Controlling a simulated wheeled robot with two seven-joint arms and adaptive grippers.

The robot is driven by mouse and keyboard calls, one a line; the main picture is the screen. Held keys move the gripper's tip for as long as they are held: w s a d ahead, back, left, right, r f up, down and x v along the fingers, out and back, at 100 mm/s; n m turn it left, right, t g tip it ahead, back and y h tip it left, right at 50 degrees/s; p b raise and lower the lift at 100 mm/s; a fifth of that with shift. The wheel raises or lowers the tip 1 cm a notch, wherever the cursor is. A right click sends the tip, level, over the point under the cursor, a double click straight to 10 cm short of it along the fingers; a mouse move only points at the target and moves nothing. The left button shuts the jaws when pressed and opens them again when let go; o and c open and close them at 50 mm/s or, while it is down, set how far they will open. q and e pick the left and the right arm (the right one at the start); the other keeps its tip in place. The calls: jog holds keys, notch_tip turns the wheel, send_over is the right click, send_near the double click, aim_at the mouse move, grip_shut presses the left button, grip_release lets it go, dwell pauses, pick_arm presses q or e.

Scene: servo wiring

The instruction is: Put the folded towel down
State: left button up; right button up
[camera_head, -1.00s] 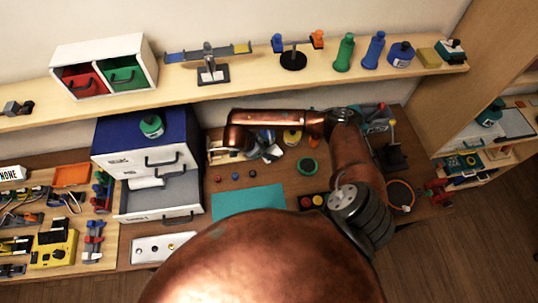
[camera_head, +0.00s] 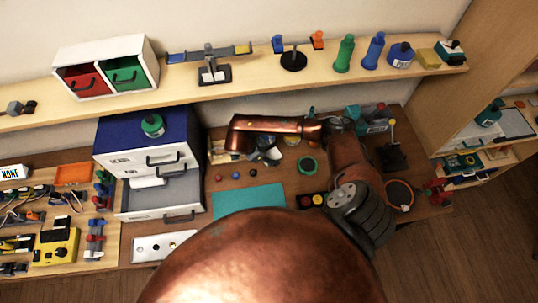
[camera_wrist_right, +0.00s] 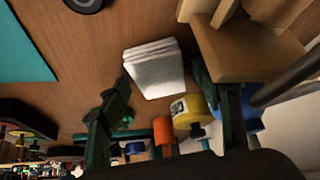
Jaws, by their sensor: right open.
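The folded towel (camera_wrist_right: 155,68) is a small white stack of layers on the brown tabletop in the right wrist view. My right gripper (camera_wrist_right: 163,92) is open, with one dark green finger to the left of the towel and the other to its right. I see gaps between the fingers and the towel. In the head view my right gripper (camera_head: 267,152) is at the back of the bench, under the shelf, partly hidden by my own arm. The towel is not clearly distinguishable there. My left gripper is not in view.
A teal mat (camera_head: 248,200) lies in front of the gripper. A drawer cabinet (camera_head: 148,165) with an open drawer stands to the left. A wooden holder (camera_wrist_right: 250,45) is close to the right finger. A yellow spool (camera_wrist_right: 190,112) and other items are near the fingers.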

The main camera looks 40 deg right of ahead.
jog(key=shift+r, duration=0.2)
jog(key=shift+w+a+r, duration=0.1)
jog(key=shift+a+r, duration=0.1)
jog(key=shift+r, duration=0.05)
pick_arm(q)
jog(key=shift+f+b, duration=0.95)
pick_arm(e)
jog(key=v, duration=1.1)
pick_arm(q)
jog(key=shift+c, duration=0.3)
pick_arm(e)
jog(key=shift+r, duration=0.15)
